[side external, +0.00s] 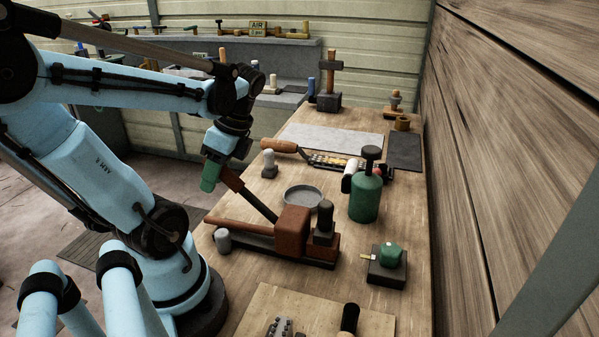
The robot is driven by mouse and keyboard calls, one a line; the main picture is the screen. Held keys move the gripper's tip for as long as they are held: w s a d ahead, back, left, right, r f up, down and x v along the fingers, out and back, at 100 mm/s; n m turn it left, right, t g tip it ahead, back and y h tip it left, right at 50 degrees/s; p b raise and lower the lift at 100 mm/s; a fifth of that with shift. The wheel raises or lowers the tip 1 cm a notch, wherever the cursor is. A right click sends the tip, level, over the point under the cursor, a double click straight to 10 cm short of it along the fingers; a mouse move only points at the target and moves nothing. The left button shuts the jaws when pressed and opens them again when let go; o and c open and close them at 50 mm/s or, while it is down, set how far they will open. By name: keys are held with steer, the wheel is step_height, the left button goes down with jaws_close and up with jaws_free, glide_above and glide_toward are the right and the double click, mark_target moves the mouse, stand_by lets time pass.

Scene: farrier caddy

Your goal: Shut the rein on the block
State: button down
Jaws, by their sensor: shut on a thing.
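A hinged tool with a red-brown block (292,232) sits on the wooden bench in the side external view. One rein with a reddish grip (232,180) rises from the block at a slant, up and to the left. A second, brown rein (240,228) lies low and runs left from the block. My gripper (222,168) is at the upper end of the raised rein and is shut on it. The fingertips' exact contact is small and partly hidden. The two reins stand clearly apart.
A grey dish (303,196) lies behind the block, and a green bottle (365,197) stands to the right. A dark block with a green knob (388,262) is at front right. A small grey-topped post (222,241) stands by the low rein's left end. A wooden wall (510,130) bounds the right.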

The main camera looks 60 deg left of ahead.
steer(key=shift+f, duration=0.1)
step_height(320, 180, down, 6)
steer(key=s+a+t+h, duration=0.1)
steer(key=t+h, duration=0.2)
steer(key=shift+s+a+r, duration=0.2)
steer(key=shift+s+a, duration=0.2)
steer(key=c, duration=0.8)
jaws_free()
steer(key=shift+c, duration=0.2)
steer(key=shift+r, duration=0.1)
step_height(320, 180, up, 12)
steer(key=w+a, duration=0.1)
steer(key=shift+w+a, duration=0.15)
steer(key=shift+a, duration=0.25)
